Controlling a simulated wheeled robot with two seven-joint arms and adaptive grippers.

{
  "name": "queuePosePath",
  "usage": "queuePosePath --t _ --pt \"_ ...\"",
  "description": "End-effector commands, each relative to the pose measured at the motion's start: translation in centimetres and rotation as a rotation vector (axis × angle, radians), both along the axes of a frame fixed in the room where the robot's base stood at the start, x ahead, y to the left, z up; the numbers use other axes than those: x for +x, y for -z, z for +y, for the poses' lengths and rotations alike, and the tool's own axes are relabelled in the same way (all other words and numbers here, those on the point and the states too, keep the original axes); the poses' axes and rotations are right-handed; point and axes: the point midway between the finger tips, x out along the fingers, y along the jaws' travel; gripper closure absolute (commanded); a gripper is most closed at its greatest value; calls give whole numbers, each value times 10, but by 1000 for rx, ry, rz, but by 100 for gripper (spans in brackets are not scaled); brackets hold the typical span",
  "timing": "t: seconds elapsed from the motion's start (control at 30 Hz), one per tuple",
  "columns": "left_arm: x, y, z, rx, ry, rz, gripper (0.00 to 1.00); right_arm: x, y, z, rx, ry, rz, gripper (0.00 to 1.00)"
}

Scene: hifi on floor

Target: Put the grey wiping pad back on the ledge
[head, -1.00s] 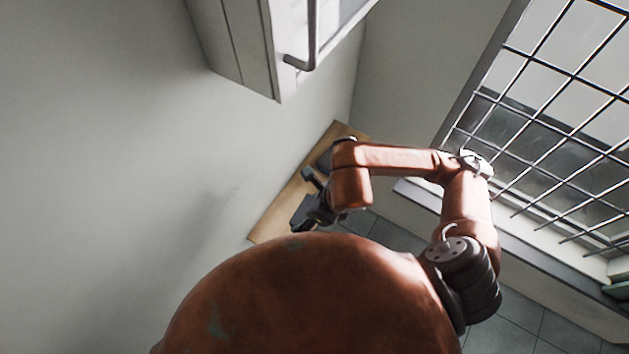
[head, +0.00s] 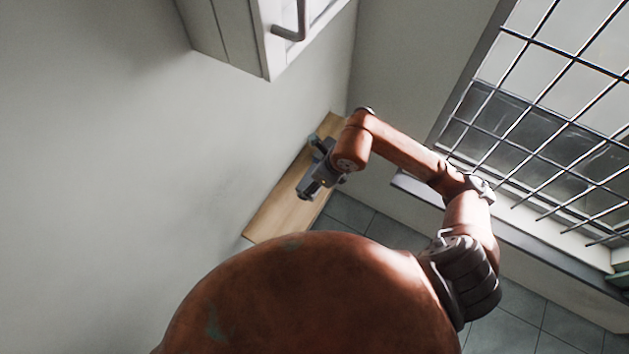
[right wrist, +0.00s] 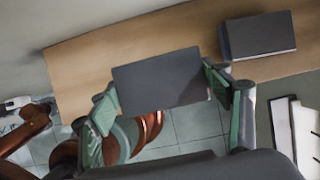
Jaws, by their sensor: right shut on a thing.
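The grey wiping pad (right wrist: 160,82) is a flat, dark grey block. It spans the space between the green-sided fingers of my right gripper (right wrist: 164,98), which is shut on it. In the head view my right gripper (head: 314,178) is over the wooden ledge (head: 278,212), near its outer edge; the pad is hard to make out there. The ledge also shows in the right wrist view (right wrist: 82,65), behind the held pad. I cannot tell whether the pad touches the ledge. My left gripper is not recognisable in either view.
A second dark grey block (right wrist: 258,36) lies on the ledge, right of the held pad in the right wrist view. A white cabinet (head: 238,35) hangs above. A barred window (head: 545,110) is at right. Bare ledge extends to the lower left in the head view.

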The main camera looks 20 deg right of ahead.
Motion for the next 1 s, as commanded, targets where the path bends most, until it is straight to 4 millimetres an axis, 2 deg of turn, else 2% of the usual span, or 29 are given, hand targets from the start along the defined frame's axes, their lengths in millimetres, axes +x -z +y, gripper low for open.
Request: queuePosePath --t 0.1,0.33,0.53,0.9,0.93,1.0 --pt "0 -3 1 1 0 1 74 9 13 -6 1 1 1 56" --pt "-1 -6 2 2 1 2 74 20 30 -13 1 3 4 56" --pt "-1 -16 2 2 1 3 74 19 55 -12 3 1 1 56" --pt "-2 -13 2 2 1 3 74 20 62 -13 -1 -1 -2 56" --pt "-2 -13 2 2 1 3 74 20 62 -12 -1 -1 -2 28" --pt "-2 -14 2 2 1 3 74 20 61 -12 0 -2 -1 23"
